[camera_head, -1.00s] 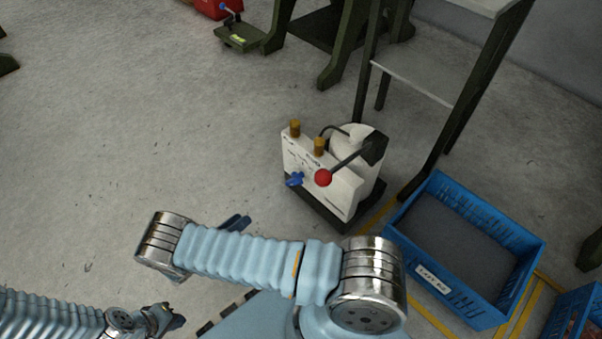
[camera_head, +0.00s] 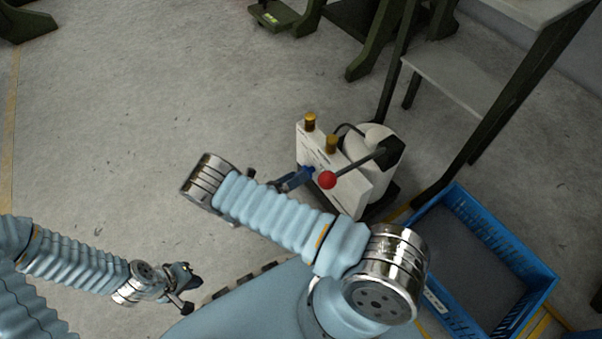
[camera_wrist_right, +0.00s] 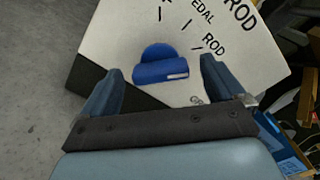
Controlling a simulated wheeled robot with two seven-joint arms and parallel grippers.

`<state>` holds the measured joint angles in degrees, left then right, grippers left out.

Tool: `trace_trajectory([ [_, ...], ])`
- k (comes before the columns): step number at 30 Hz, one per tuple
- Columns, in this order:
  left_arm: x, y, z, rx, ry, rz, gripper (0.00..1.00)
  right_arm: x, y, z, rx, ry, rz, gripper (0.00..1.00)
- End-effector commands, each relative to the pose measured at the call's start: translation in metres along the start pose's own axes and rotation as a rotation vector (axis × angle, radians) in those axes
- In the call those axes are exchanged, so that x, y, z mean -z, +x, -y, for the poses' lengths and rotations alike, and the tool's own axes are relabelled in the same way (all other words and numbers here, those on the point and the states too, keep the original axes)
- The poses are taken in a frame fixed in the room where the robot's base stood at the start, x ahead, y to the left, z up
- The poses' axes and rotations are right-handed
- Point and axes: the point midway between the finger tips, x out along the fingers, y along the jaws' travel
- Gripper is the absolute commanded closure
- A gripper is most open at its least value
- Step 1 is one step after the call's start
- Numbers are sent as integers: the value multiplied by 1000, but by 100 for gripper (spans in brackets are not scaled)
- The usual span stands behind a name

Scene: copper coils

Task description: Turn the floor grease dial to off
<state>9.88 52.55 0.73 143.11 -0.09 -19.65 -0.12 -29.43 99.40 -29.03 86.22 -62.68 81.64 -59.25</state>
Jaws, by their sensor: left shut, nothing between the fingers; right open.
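In the head view the right gripper (camera_head: 294,180) is at the panel and partly hides the dial. My left gripper (camera_head: 189,290) is shut and empty, low at the left.
A blue crate (camera_head: 500,235) stands on the floor right of the unit. A metal-legged table (camera_head: 440,75) stands behind it, with green machine legs further back. The floor to the left is clear.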

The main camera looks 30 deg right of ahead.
Motion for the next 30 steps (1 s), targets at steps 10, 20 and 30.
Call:
trace_trajectory([
  [10, 0, 0, 0, 0, 0, 0, 100, 0, 27, 0, -2, 0, 0, 4],
  [20, 0, 0, 0, 0, 0, 0, 100, 0, 26, 0, -1, 0, 0, 26],
  [30, 0, 0, 0, 0, 0, 0, 100, 0, 26, 0, -1, -4, 0, 55],
])
